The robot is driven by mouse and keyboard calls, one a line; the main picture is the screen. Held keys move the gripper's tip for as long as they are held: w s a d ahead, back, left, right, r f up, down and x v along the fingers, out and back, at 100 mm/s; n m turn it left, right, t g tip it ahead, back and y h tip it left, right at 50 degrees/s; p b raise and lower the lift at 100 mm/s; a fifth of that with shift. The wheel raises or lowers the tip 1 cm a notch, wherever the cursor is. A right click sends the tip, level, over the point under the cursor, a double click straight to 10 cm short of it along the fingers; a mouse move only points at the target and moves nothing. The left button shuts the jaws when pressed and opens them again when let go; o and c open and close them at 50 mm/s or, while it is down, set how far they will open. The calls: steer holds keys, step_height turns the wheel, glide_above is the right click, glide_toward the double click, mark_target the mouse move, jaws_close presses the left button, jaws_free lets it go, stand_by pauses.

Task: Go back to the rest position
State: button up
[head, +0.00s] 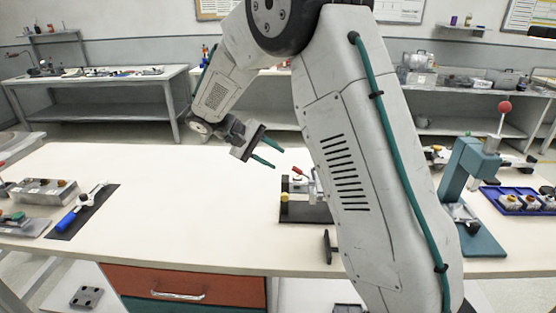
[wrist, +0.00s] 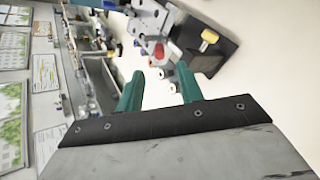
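My gripper (head: 268,153) is raised above the white workbench (head: 150,215), left of my large arm link in the head view. Its two teal fingers point to the right and slightly down. In the wrist view the fingers of my gripper (wrist: 160,92) stand apart with nothing between them. A small clamp fixture (head: 300,195) with a red tip and a yellow knob sits on a dark plate beyond the fingers. The fixture also shows in the wrist view (wrist: 155,22), apart from the fingers. My arm link hides part of the bench behind it.
At the left lie a blue-handled tool (head: 72,218) on a dark mat and a metal block (head: 42,190). At the right stand a teal press (head: 468,170) with a red ball and a blue tray (head: 520,201) of parts. The bench's middle left is clear.

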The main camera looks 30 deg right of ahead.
steer(key=shift+f, duration=0.1)
stand_by(0.4)
steer(key=s+a+r+t+y, duration=0.2)
steer(key=s+y, duration=0.1)
steer(key=s, duration=0.7)
steer(key=s+a+r+t+y, duration=0.2)
steer(key=s+a+r+y, duration=0.1)
steer(key=s, duration=0.8)
steer(key=s+a+r+t+y, duration=0.2)
steer(key=s+r+y, duration=0.1)
steer(key=s, duration=0.8)
steer(key=shift+s+a+m, duration=0.25)
steer(key=shift+a+m, duration=0.05)
steer(key=shift+a, duration=0.1)
steer(key=shift+r, duration=0.1)
